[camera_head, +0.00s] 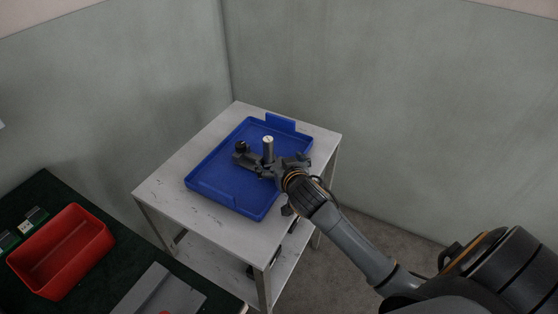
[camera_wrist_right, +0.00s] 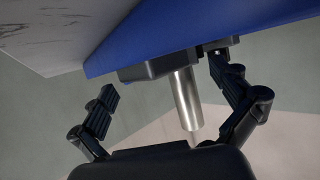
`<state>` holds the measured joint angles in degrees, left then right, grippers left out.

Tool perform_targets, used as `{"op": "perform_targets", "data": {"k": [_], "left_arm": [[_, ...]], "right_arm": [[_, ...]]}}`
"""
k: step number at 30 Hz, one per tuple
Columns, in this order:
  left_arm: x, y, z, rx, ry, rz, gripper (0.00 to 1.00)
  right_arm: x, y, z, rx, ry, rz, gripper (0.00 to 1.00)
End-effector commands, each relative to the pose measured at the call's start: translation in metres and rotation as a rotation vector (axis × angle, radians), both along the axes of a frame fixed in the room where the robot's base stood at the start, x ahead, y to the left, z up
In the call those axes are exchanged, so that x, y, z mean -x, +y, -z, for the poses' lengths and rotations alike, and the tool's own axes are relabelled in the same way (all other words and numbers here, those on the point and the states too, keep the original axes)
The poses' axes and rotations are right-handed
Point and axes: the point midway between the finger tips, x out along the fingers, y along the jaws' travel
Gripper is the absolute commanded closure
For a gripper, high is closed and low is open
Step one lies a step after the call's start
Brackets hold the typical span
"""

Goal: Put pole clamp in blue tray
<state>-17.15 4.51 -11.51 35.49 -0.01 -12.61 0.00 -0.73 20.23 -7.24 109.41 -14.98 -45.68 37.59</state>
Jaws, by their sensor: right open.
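The pole clamp (camera_head: 268,149) has a silver cylinder standing up from a dark body. In the head view it is over the floor of the blue tray (camera_head: 222,192). In the wrist view its silver cylinder (camera_wrist_right: 186,98) shows between the fingers, with the dark body against the blue tray (camera_wrist_right: 170,30). It appears to rest on the tray, though the contact is partly hidden. My right gripper (camera_head: 277,165) is at the clamp; its fingers (camera_wrist_right: 163,80) are spread apart, with gaps on both sides of the cylinder. My left gripper is out of view.
The tray lies on a pale marbled table (camera_head: 165,188) with a lower shelf, close to the room corner. A red bin (camera_head: 62,250) and a grey plate (camera_head: 160,292) are on a dark green surface at lower left. Bare table shows around the tray.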

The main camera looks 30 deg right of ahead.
Motion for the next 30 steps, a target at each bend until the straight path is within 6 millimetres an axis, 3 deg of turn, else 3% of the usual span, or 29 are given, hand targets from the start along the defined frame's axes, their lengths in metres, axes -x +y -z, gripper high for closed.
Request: {"op": "perform_targets", "data": {"k": [7, 21, 30], "left_arm": [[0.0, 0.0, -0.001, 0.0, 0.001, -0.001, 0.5], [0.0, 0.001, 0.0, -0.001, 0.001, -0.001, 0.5], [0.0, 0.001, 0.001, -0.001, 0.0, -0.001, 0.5]], "right_arm": [[0.011, 0.003, -0.007, 0.0, 0.0, -0.001, 0.0], [0.094, 0.022, -0.041, -0.001, 0.001, 0.0, 0.0], [0.108, 0.025, -0.049, -0.001, -0.001, 0.0, 0.0]]}}
